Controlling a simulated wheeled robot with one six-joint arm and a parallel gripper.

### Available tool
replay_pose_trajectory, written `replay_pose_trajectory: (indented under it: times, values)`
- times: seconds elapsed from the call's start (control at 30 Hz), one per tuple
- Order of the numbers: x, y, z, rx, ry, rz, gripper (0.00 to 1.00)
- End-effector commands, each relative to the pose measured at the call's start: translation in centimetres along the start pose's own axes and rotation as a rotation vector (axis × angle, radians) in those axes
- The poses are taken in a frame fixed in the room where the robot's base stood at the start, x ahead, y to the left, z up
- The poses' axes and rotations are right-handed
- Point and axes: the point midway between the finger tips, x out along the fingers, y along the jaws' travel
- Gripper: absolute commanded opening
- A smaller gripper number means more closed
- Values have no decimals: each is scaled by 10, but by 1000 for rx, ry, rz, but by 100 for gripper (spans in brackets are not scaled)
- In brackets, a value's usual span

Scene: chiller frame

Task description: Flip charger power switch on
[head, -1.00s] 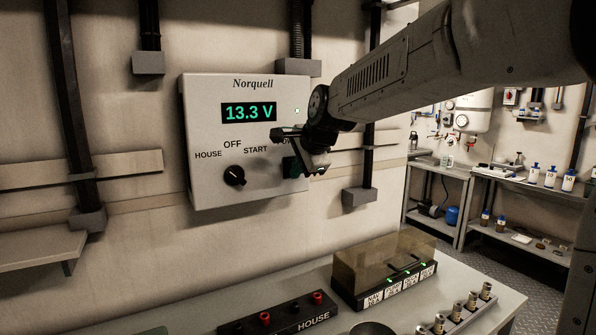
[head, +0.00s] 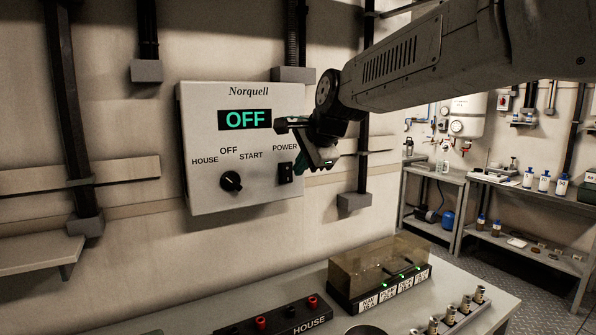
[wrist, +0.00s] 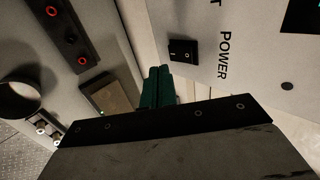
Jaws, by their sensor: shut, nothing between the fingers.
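The Norquell charger (head: 200,135) is a pale wall box in the head view, and its display (head: 245,120) reads OFF. Its black POWER rocker switch (head: 285,172) is on the lower right of the face. The wrist view shows the switch (wrist: 183,51) uncovered, with markings on its two halves; which half is pressed in is hard to tell. My gripper (head: 310,158) is in front of the charger's right side, just right of the switch. Its green fingers (wrist: 158,75) are shut and empty, apart from the switch in the wrist view.
A black rotary knob (head: 231,181) sits left of the switch, under HOUSE, OFF and START. Below is a bench (head: 230,314) with a HOUSE terminal block (head: 290,318) and a clear-covered fuse box (head: 385,270) with green lights. A conduit (head: 364,130) runs down the wall to the right.

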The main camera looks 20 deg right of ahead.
Motion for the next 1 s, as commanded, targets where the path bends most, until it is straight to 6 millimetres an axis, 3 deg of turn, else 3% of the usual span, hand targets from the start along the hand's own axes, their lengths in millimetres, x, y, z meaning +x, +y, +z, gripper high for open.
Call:
replay_pose_trajectory:
  times: [0.2, 0.4, 0.83, 1.0]
  values:
    - [-49, 1, -10, 9, 10, 0, 0]
    - [-73, 2, -9, 9, 9, 2, 0]
    - [-78, 3, -7, 7, 6, 5, 0]
    - [-70, 15, -8, 8, 6, 3, 0]
